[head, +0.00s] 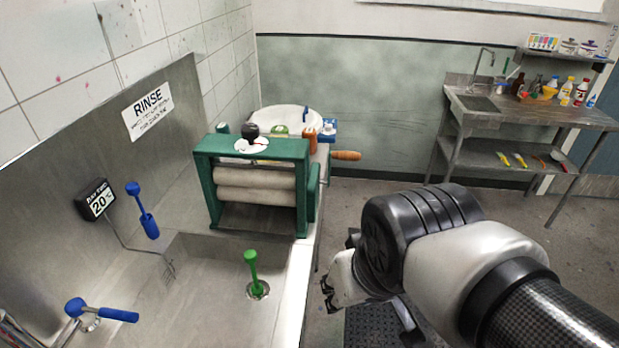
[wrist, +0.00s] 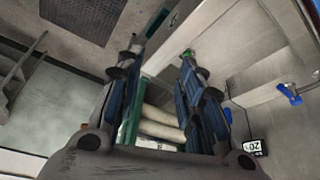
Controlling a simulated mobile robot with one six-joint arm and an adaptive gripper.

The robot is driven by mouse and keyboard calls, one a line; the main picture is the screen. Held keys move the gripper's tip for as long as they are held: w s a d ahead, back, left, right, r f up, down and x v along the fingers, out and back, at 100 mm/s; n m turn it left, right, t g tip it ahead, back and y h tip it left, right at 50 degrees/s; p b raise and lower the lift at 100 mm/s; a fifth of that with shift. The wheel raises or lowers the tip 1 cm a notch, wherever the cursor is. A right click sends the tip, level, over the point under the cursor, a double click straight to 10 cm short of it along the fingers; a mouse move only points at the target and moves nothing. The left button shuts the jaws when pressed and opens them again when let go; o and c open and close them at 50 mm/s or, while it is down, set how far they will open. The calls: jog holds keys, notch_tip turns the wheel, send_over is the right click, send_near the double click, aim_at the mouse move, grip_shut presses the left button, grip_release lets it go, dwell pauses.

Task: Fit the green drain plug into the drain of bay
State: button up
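The green drain plug (head: 252,268) stands roughly upright in the steel sink bay (head: 205,275), its lower end at the round drain (head: 259,290). I cannot tell whether it is seated. A small green piece, likely the plug's top (wrist: 188,53), shows near the right fingertip in the wrist view. My gripper (wrist: 162,57) is open, with its two fingers apart and nothing between them. In the head view my gripper (head: 333,290) is to the right of the sink's rim, apart from the plug and partly hidden by my wrist.
A green roller wringer (head: 255,180) stands behind the drain. A blue-handled tap (head: 100,312) is at front left. A shelved bench (head: 530,110) stands far right.

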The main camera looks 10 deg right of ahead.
jog(key=s, duration=0.2)
jog(key=s+d, duration=0.1)
jog(key=s, duration=0.1)
jog(key=shift+s+f, duration=0.15)
jog(key=shift+s, duration=0.2)
dwell(0.3)
